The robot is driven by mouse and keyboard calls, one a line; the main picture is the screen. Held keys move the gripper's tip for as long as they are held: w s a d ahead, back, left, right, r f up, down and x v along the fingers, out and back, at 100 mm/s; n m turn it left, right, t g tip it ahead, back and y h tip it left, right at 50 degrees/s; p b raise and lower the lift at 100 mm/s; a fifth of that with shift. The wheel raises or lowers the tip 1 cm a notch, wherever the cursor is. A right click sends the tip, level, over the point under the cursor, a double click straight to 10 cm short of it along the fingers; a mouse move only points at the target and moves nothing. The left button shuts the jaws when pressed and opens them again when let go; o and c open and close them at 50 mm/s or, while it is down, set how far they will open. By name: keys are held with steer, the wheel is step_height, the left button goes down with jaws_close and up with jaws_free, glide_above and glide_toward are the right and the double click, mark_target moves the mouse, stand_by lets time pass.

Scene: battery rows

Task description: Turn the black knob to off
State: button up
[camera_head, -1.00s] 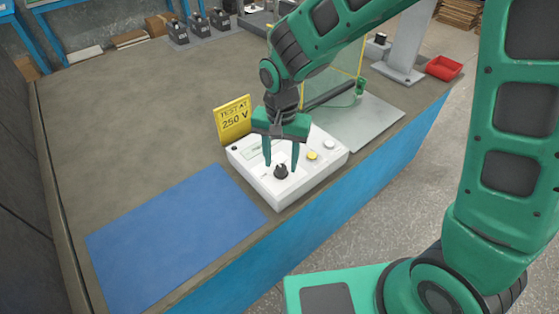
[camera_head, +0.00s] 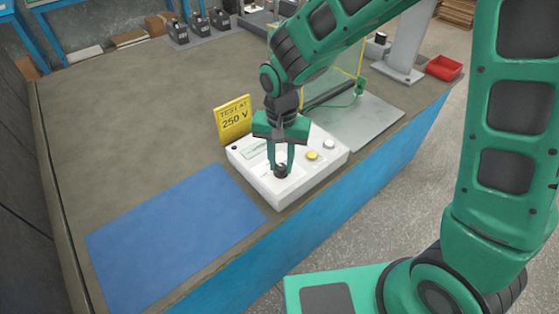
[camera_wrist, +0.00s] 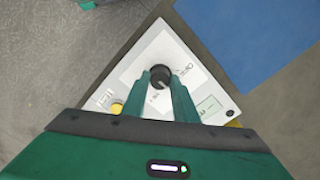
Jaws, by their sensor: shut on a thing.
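The black knob (camera_head: 280,171) sits on the front part of the white test box (camera_head: 309,181) and stays in place there. My gripper (camera_head: 282,169) points down over the box and is shut on the knob, one finger on each side. In the wrist view the knob (camera_wrist: 160,75) shows between the fingertips of my gripper (camera_wrist: 163,80), with a light pointer mark on its top. Printing on the pale plate around the knob is too small to read surely, so its setting cannot be told.
A yellow "TEST AT 250 V" sign (camera_head: 233,118) stands behind the box. A blue mat (camera_head: 175,235) lies left. A clear screen with a yellow frame (camera_head: 340,70) stands behind right.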

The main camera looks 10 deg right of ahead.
mark_target(281, 166)
steer(key=n, duration=0.5)
steer(key=shift+n, duration=0.3)
steer(key=n, duration=0.6)
stand_by(0.4)
steer(key=o, duration=1.1)
steer(key=shift+c, duration=0.2)
steer(key=shift+r, duration=0.1)
step_height(281, 166, up, 11)
steer(key=shift+f, duration=0.2)
